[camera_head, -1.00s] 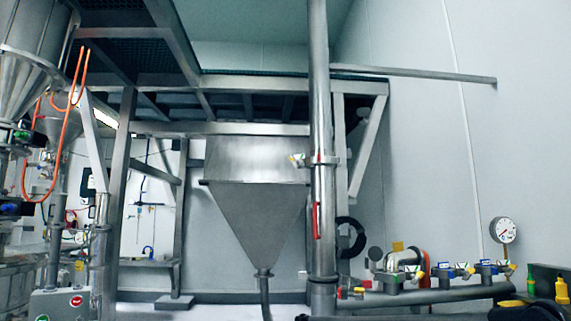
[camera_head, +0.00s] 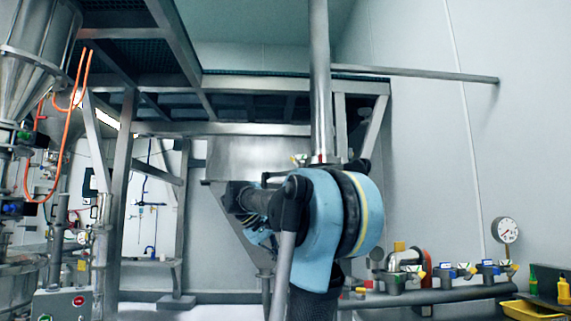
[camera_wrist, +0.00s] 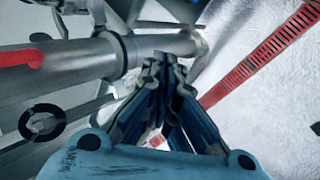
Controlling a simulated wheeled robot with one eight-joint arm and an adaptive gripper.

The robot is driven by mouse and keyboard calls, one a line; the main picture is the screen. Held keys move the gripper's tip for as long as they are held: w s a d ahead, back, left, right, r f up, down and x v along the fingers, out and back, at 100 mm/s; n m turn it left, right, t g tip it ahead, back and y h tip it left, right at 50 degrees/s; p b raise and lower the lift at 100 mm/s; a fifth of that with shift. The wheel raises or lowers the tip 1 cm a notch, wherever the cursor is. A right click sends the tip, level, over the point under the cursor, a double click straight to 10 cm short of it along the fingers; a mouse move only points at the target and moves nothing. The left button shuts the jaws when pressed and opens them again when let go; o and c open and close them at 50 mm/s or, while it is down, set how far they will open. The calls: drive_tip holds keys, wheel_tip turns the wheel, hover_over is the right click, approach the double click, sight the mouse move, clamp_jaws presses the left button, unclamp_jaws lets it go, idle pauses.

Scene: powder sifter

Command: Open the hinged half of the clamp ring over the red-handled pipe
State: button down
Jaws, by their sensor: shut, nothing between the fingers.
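The steel pipe (camera_wrist: 75,65) runs across the upper left of the wrist view, with its red handle (camera_wrist: 22,56) at the far left. A ring-like collar (camera_wrist: 122,54) goes around the pipe, left of my fingertips. My gripper (camera_wrist: 167,65) is shut and empty, with its fingertips overlapping the pipe's right part in that picture; I cannot tell whether they touch it. A clamp (camera_head: 318,159) shows partly above my arm.
A steel hopper (camera_head: 250,158) stands behind my arm, under a raised frame (camera_head: 225,129). Several small valves (camera_head: 440,272) line a low pipe at the right, near a pressure gauge (camera_head: 506,230). A yellow tray (camera_head: 535,308) lies at the lower right.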

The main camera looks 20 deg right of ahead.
drive_tip(key=w+d+r+m+g+h, duration=0.1)
drive_tip(key=w+r+h, duration=0.2)
drive_tip(key=w+r, duration=0.75)
drive_tip(key=w+d+r+g+h, duration=0.1)
drive_tip(key=w+r+h, duration=0.35)
drive_tip(key=r, duration=1.05)
drive_tip(key=w+d+r+m+g+h, duration=0.1)
drive_tip(key=w+r+h, duration=0.2)
drive_tip(key=w+r, duration=0.8)
drive_tip(key=s+d+r, duration=0.2)
drive_tip(key=s+d, duration=0.4)
drive_tip(key=shift+s+d, duration=0.15)
drive_tip(key=shift+d, duration=0.25)
drive_tip(key=shift+s+t, duration=0.15)
drive_tip(key=shift+t, duration=0.15)
